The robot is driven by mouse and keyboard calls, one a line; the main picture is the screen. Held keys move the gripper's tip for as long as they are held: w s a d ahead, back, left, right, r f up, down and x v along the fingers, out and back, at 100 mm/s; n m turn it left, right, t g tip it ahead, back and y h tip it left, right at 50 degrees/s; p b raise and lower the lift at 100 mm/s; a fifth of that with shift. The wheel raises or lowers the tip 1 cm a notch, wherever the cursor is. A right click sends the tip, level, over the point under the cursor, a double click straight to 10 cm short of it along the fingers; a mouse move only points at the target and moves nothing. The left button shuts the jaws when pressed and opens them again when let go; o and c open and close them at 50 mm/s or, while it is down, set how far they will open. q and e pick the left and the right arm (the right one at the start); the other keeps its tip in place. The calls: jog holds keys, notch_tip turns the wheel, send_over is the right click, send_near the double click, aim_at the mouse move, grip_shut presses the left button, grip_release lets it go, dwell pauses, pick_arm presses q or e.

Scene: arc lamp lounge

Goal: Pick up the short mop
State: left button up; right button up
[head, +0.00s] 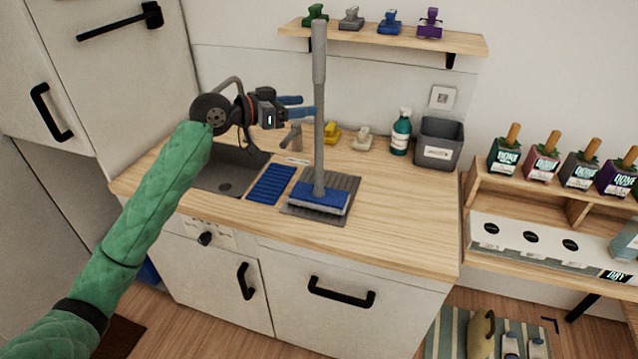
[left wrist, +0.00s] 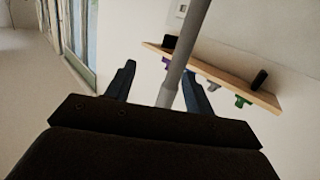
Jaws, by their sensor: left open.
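The short mop (head: 319,120) stands upright on a grey ribbed mat (head: 350,186) beside the sink. It has a grey handle and a blue and white head (head: 320,199). My left gripper (head: 300,106) is open at the handle's middle height, its blue fingers pointing right toward the handle. In the left wrist view the grey handle (left wrist: 182,60) rises between the two open fingers (left wrist: 160,88), nearer the right one. I cannot tell whether a finger touches it. My right gripper is not in view.
The sink (head: 225,178) and a blue drying rack (head: 272,184) lie left of the mat. A green bottle (head: 401,133) and a grey bin (head: 439,143) stand behind at right. A wall shelf (head: 385,36) with several coloured clips hangs behind the handle's top. The counter's front right (head: 400,230) is clear.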

pick_arm(q)
jog(key=h+p, duration=0.1)
jog(key=h, duration=0.1)
send_near(319, 34)
jog(key=w+d, duration=0.2)
jog(key=w, duration=0.1)
jog(key=shift+m+t, duration=0.3)
jog(key=shift+m, duration=0.1)
jog(key=shift+s+f+p+x, duration=0.1)
jog(key=shift+f+p+x, duration=0.05)
jog(key=shift+p+x, duration=0.95)
jog(key=shift+s+f+p+x, duration=0.1)
jog(key=shift+p+x, duration=0.7)
jog(key=shift+x, duration=0.65)
jog(key=shift+s+f+p+x, duration=0.1)
jog(key=shift+f+p+x, duration=0.05)
jog(key=shift+p+x, duration=0.95)
jog(key=shift+w+d+r, duration=0.1)
jog(key=shift+d, duration=0.15)
grip_shut()
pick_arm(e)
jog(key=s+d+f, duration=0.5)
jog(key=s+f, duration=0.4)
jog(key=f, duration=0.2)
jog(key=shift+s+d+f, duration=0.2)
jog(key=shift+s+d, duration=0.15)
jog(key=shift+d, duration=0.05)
